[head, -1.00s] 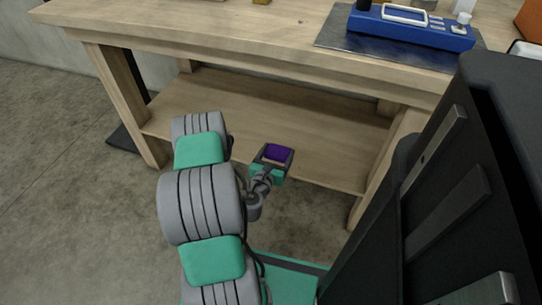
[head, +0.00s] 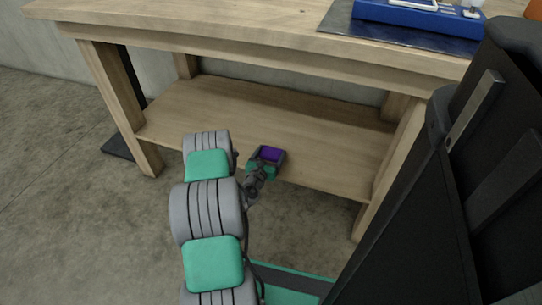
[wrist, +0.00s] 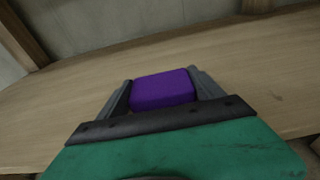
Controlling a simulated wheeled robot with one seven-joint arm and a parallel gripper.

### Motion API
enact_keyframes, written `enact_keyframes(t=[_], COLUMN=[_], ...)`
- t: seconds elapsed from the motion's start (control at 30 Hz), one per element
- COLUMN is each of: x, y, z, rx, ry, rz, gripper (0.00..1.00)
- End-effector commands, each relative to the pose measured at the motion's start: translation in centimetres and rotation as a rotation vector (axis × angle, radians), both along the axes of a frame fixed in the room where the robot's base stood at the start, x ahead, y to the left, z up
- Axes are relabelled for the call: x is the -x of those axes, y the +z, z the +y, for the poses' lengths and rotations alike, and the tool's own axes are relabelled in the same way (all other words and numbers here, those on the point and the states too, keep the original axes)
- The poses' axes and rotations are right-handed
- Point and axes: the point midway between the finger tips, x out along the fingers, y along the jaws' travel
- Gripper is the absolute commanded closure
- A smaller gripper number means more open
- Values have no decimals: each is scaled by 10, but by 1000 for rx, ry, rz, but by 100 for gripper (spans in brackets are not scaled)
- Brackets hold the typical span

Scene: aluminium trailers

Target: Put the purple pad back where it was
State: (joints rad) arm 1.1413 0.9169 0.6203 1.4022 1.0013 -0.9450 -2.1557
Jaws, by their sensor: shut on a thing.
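The purple pad (head: 270,154) is a small block with rounded edges. My gripper (head: 267,158) is shut on it, and in the head view it shows in front of the workbench's lower shelf (head: 310,135). In the wrist view the pad (wrist: 163,90) sits between the two grey fingers (wrist: 162,88), one on each side, with the wooden shelf (wrist: 60,110) behind and around it. I cannot tell whether the pad touches the shelf.
The wooden workbench top (head: 260,45) overhangs the shelf, with a leg (head: 120,105) at the left and one (head: 390,175) at the right. The visible shelf is bare. A blue device (head: 415,15) lies on a dark mat (head: 345,22) on top.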

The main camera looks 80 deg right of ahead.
Motion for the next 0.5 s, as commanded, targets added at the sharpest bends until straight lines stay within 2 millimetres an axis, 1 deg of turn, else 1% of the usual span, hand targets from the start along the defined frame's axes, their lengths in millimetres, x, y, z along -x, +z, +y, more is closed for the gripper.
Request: enact_keyframes(t=[0.17,0.2,0.43,0.5], x=[0,0,0,0], y=[-4,-3,-2,-2], z=[0,0,0,0], rx=[0,0,0,0], ry=[0,0,0,0], rz=[0,0,0,0], gripper=[61,21,2,2])
